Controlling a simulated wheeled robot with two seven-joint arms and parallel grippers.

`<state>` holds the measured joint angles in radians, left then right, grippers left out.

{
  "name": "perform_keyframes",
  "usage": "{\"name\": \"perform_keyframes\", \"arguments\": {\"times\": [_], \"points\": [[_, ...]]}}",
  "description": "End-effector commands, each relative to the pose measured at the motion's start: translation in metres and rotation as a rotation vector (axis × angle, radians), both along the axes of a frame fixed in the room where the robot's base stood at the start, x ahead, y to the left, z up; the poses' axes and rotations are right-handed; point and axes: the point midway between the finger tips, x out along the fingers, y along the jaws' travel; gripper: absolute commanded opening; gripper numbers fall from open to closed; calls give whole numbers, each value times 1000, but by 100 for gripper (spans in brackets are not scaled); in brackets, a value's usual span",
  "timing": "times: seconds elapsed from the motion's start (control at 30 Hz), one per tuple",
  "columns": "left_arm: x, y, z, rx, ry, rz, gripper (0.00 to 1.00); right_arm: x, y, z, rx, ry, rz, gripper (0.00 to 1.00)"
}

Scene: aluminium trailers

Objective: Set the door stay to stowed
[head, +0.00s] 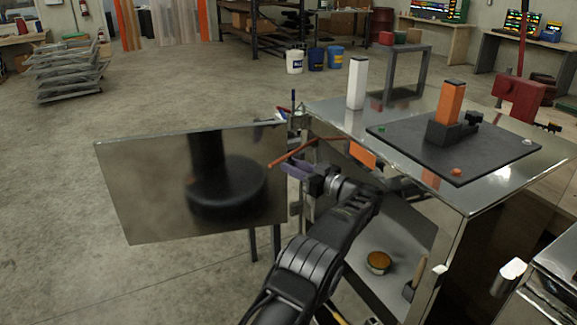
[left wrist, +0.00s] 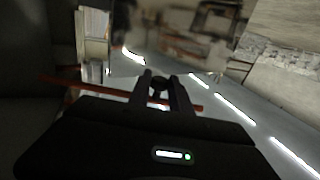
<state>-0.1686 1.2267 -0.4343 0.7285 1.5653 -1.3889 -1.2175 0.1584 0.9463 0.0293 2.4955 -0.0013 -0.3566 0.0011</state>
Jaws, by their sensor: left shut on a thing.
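The door stay (head: 292,153) is a thin orange-red rod. It runs slantwise between the open metal door (head: 135,185) on the left and the cabinet (head: 455,230) on the right. My left gripper (head: 294,170) is at the rod, in front of the cabinet opening near the door's inner edge. In the left wrist view the rod (left wrist: 110,92) crosses at the fingers of my left gripper (left wrist: 160,88), which is shut on it. The rod's ends are hard to make out. My right gripper is not in view.
The cabinet top holds a dark mat (head: 400,140) with an orange block (head: 451,100), and a white post (head: 356,83). Inside the cabinet are a round tin (head: 378,262) and a brush (head: 415,278).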

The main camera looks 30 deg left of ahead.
Motion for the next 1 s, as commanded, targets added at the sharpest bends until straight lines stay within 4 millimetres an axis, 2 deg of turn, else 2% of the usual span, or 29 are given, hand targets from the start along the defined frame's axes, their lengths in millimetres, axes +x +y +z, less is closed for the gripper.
{"name": "perform_keyframes", "arguments": {"times": [0.6, 0.63, 0.87, 1.0], "points": [[0, -6, 0, 1, 0, 34, 0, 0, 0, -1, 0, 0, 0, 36], [0, -6, 0, 1, 0, 34, 25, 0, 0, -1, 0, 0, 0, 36], [0, -6, 0, 0, 0, 34, 44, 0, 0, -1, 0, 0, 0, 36], [0, -6, 0, 0, 0, 34, 45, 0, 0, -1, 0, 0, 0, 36]]}}
